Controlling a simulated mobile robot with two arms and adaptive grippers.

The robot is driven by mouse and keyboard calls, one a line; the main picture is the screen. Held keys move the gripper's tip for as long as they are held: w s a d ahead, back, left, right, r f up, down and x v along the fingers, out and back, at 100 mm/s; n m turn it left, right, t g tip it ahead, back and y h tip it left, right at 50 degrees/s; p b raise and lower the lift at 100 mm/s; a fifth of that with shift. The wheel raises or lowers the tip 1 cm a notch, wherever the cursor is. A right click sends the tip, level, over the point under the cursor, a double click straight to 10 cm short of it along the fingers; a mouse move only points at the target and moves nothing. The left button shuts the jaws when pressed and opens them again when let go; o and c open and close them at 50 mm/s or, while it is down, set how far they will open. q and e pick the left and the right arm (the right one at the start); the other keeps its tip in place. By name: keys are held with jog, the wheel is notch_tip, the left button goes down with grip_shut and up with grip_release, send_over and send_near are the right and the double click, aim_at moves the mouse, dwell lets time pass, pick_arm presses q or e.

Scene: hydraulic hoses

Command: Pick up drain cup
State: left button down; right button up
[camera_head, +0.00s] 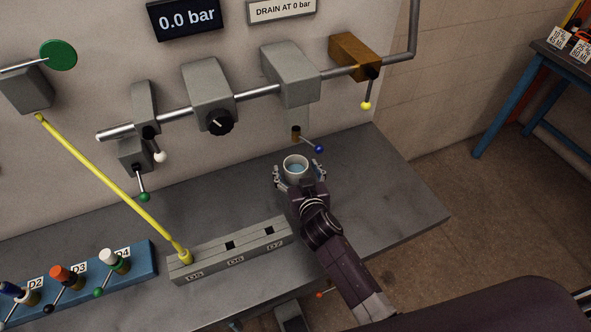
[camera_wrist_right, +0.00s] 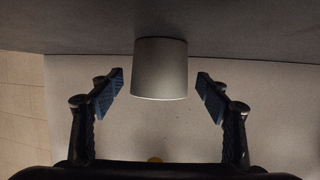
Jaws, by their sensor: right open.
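The drain cup (camera_head: 295,165) is a pale grey cup standing upright on the grey bench, with bluish liquid showing inside it. In the right wrist view the cup (camera_wrist_right: 160,68) is between the two fingers, with a gap on each side. My right gripper (camera_head: 299,175) is open, its fingers on either side of the cup. The right wrist view shows its blue-grey finger pads (camera_wrist_right: 160,98) apart. My left gripper is not in view.
A drain valve with a blue-tipped lever (camera_head: 319,149) hangs just above the cup. A grey slotted block (camera_head: 230,250) and a blue rack (camera_head: 130,268) stand on the bench to the left. A yellow hose (camera_head: 110,185) runs down to the block. Bench (camera_head: 400,205) right of the cup is clear.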

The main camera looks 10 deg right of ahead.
jog(key=shift+w+d+f, duration=0.1)
jog(key=shift+w+f, duration=0.1)
jog(key=shift+w, duration=0.4)
jog(key=c, duration=1.3)
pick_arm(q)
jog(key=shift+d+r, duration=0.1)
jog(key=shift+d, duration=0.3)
pick_arm(e)
jog(key=shift+c, duration=0.4)
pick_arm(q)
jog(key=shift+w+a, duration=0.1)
